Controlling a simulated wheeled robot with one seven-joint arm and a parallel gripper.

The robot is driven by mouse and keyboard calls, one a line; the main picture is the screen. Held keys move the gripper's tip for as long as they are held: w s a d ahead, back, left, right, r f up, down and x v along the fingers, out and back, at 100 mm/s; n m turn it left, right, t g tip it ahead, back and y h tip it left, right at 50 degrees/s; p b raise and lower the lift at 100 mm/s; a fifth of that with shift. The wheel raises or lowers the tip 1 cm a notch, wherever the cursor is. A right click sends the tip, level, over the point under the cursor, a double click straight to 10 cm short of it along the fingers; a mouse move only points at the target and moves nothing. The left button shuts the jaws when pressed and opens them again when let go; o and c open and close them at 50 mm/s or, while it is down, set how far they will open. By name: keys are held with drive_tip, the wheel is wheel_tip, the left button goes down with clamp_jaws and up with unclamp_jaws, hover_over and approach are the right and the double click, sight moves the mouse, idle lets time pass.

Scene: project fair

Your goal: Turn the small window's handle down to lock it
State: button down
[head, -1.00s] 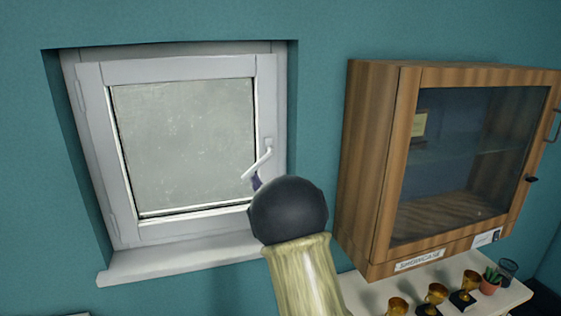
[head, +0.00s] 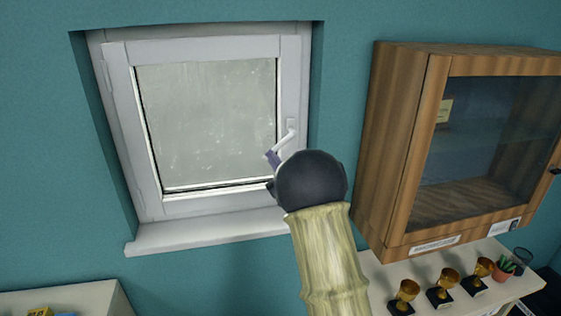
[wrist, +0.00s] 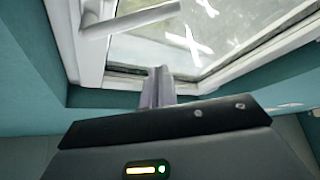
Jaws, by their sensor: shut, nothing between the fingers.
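The small window (head: 205,125) has a white frame and a frosted-looking pane, and its sash looks closed. Its white handle (head: 286,139) is on the right side of the frame and slants down to the left. In the wrist view the handle (wrist: 130,19) crosses the top left, beyond my fingertips. My gripper (head: 271,158) is at the handle's lower end, with its fingers together and nothing between them. The gripper also shows in the wrist view (wrist: 158,80). Contact with the handle cannot be told. My dark wrist hides part of the gripper.
A wooden showcase (head: 395,150) with a glass door hangs right of the window. Below it, a white shelf (head: 385,270) bears several trophies (head: 447,285) and a potted plant (head: 503,267). The window sill (head: 205,232) juts out under the window. Another white surface (head: 60,298) is at lower left.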

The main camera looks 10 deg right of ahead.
drive_tip(key=w+p, duration=0.3)
drive_tip(key=w+f+p, duration=0.1)
drive_tip(key=w, duration=0.1)
drive_tip(key=shift+w+d, duration=0.15)
drive_tip(key=shift+d, duration=0.25)
idle(0.3)
